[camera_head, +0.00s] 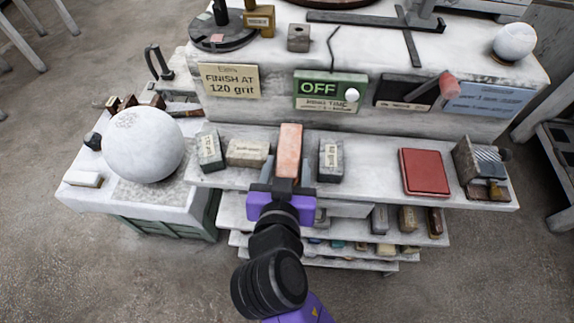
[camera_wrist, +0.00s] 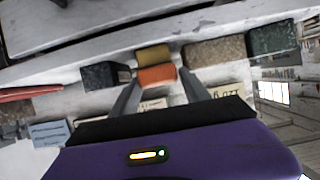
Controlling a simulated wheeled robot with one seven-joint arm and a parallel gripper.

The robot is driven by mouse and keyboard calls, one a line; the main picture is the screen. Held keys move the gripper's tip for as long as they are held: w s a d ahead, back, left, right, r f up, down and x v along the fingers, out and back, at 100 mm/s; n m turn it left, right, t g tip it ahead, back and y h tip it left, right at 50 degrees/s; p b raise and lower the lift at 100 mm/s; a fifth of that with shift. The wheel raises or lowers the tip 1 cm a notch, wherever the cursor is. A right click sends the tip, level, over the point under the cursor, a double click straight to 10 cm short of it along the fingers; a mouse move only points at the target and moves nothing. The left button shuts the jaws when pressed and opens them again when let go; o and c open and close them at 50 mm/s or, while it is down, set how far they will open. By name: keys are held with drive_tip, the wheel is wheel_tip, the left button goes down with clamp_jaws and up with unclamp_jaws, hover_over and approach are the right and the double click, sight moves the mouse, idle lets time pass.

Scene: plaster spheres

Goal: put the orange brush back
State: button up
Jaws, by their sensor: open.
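The orange brush (camera_head: 290,142) shows as a long orange block on the white shelf, between a tan block on its left and a grey block on its right. My gripper (camera_head: 288,168) is open, with a finger on each side of the near end of the orange block. In the wrist view the orange block (camera_wrist: 157,76) shows between the two finger tips (camera_wrist: 161,80), with a tan-olive part (camera_wrist: 153,55) against it. I cannot tell whether the fingers touch it.
Grey block (camera_head: 330,160), tan block (camera_head: 247,152) and dark green-grey block (camera_head: 209,148) share the shelf. A red pad (camera_head: 424,172) lies to the right. A large white sphere (camera_head: 143,145) stands at left. A green OFF sign (camera_head: 329,91) is behind. Lower shelves hold several blocks.

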drive_tip(key=b+v, duration=0.1)
drive_tip(key=v, duration=1.1)
drive_tip(key=s+d+f+n+g+y, duration=0.1)
drive_tip(key=s+d+f+n, duration=0.15)
drive_tip(key=d+f, duration=0.3)
drive_tip(key=s+d+f+n+y, duration=0.1)
drive_tip(key=s+d+f+y, duration=0.1)
drive_tip(key=s+d+f, duration=0.3)
drive_tip(key=s+d+r+m+t+h, duration=0.2)
drive_tip(key=s+d+r+m, duration=0.1)
drive_tip(key=s+d, duration=0.7)
drive_tip(key=shift+s+d+r+h, duration=0.35)
drive_tip(key=shift+d+r, duration=0.4)
drive_tip(key=shift+d, duration=0.25)
